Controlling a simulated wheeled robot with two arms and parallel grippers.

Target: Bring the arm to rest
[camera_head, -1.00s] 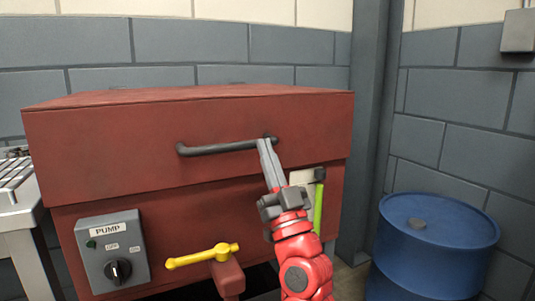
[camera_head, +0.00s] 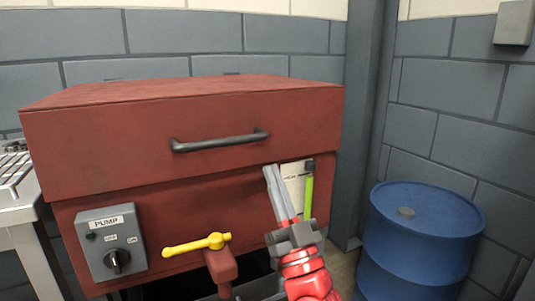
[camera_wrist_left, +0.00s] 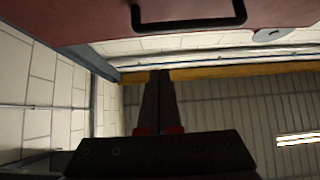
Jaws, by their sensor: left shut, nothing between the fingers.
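My left gripper (camera_head: 272,170) is shut and empty, its grey fingers pointing up in front of the red casing (camera_head: 100,145). Its tips are just below and right of the dark handle (camera_head: 220,142) on the casing's upper part, apart from it. In the left wrist view the closed fingers (camera_wrist_left: 160,75) point toward open space below the handle (camera_wrist_left: 188,23), with a gap between. My right gripper is in neither view.
A pump switch box (camera_head: 111,246) and a yellow-handled valve (camera_head: 197,245) are on the casing's lower front. A pale plate with a green strip (camera_head: 308,198) is beside my fingers. A blue barrel (camera_head: 421,240) stands right; a metal table (camera_head: 18,205) stands left.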

